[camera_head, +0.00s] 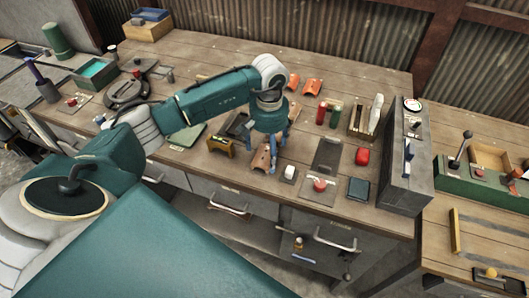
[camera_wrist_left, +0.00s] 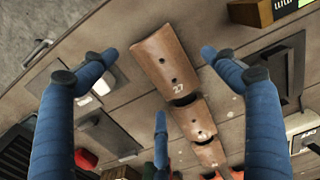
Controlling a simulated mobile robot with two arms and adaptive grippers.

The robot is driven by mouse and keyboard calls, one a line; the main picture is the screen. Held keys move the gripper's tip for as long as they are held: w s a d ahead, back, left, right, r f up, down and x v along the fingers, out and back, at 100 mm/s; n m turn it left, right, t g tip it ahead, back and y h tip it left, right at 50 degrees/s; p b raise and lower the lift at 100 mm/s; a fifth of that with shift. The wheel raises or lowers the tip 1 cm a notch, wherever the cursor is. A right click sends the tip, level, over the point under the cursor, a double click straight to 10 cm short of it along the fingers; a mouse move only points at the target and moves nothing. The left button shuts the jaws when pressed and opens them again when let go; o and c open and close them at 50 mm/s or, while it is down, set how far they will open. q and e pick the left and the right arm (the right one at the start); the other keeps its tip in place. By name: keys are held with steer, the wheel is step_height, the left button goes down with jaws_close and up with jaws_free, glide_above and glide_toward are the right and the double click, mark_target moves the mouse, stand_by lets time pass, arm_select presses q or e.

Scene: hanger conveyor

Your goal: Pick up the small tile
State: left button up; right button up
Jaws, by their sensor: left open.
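Several curved brown tiles lie in a row on the wooden workbench (camera_head: 225,60). In the left wrist view the nearest tile (camera_wrist_left: 165,62), marked 27, is the largest in view. A second tile (camera_wrist_left: 194,120) and a third tile (camera_wrist_left: 210,153) lie beyond it and look smaller. In the head view a brown tile (camera_head: 261,160) shows by the fingers, and others are hidden behind my gripper. My left gripper (camera_head: 268,150) is open and empty, pointing down over the row. Its blue fingers (camera_wrist_left: 160,60) show apart on both sides of tile 27. My right gripper is not in view.
Two orange curved pieces (camera_head: 312,87) lie farther back. A white block (camera_head: 289,173), a red button plate (camera_head: 319,186) and a red object (camera_head: 362,156) lie to the right. A yellow-and-black device (camera_head: 220,146) is close on the left. A tall grey panel (camera_head: 405,160) stands at right.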

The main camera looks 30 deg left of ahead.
arm_select(q)
steer(key=shift+f, duration=1.05)
steer(key=c, duration=1.3)
steer(key=shift+r, duration=0.15)
